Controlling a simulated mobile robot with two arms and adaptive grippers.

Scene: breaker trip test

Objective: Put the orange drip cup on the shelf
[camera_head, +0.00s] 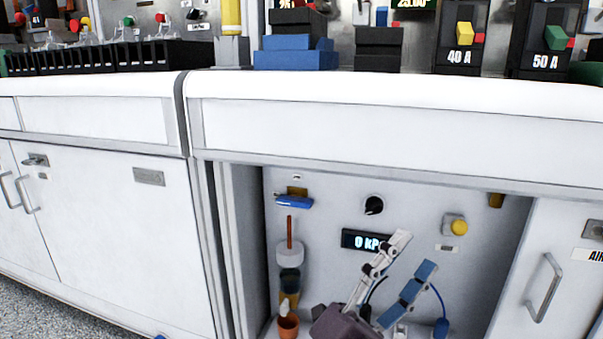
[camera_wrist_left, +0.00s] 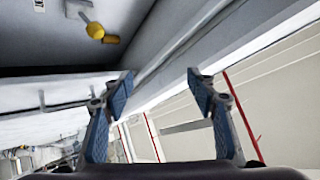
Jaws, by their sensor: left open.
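The orange drip cup (camera_head: 288,327) stands low in the open cabinet bay, below a filter-like unit (camera_head: 290,275), near the picture's bottom edge. My left gripper (camera_head: 414,255) is inside or in front of the bay, right of the cup and well apart from it. Its two blue-padded fingers point up and right, spread with nothing between them. The wrist view also shows the left gripper (camera_wrist_left: 163,92) open and empty. The cup does not show in the wrist view. I cannot tell which surface is the shelf. My right gripper is not in view.
The bay's back panel holds a pressure display (camera_head: 362,240), a black knob (camera_head: 374,205), a blue-handled valve (camera_head: 294,202) and a yellow button (camera_head: 459,227). The white counter edge (camera_head: 400,95) overhangs the bay. A cabinet door (camera_head: 548,270) stands at right. Breakers and blocks crowd the counter top.

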